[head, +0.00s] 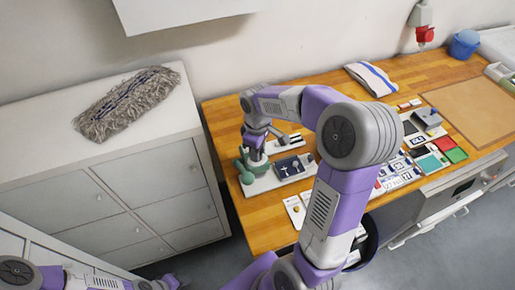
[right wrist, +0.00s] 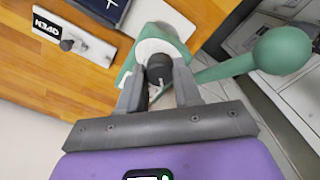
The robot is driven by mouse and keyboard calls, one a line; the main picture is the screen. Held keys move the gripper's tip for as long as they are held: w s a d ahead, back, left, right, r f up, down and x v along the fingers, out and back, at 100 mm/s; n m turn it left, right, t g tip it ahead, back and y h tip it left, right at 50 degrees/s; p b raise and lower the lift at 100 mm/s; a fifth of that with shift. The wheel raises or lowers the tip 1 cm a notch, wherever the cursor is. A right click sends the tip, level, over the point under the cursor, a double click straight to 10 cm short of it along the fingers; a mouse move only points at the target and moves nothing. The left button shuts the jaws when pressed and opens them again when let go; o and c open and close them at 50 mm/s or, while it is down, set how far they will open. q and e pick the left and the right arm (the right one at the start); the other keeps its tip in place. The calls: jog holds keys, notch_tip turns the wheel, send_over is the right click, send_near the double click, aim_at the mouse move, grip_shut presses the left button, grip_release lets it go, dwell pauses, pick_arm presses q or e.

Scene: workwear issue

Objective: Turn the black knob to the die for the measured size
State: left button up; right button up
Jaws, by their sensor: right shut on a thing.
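The black knob (right wrist: 159,68) sits on a white disc (right wrist: 153,47) on top of a green press (right wrist: 128,72). My right gripper (right wrist: 159,84) is shut on the knob, one finger on each side. In the head view my right gripper (head: 256,138) points down over the green press (head: 252,166) at the left of the bench. A green lever with a round ball (right wrist: 283,50) sticks out from the press. Markings on the disc are too small to read. My left arm shows at the lower left of the head view, its gripper out of frame.
On the wooden bench (head: 226,118), a dark blue panel (head: 287,167) and a white plate with a black label (right wrist: 75,38) lie close to the press. Cards and coloured pads lie further right. A white cabinet (head: 75,190) with a grey mop head (head: 125,103) stands left.

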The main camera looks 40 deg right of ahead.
jog(key=shift+w, duration=0.1)
dwell(0.5)
jog(key=o, duration=1)
jog(key=shift+o, duration=0.2)
notch_tip(320, 180, up, 8)
jog(key=shift+f+p, duration=0.15)
jog(key=shift+p, duration=0.3)
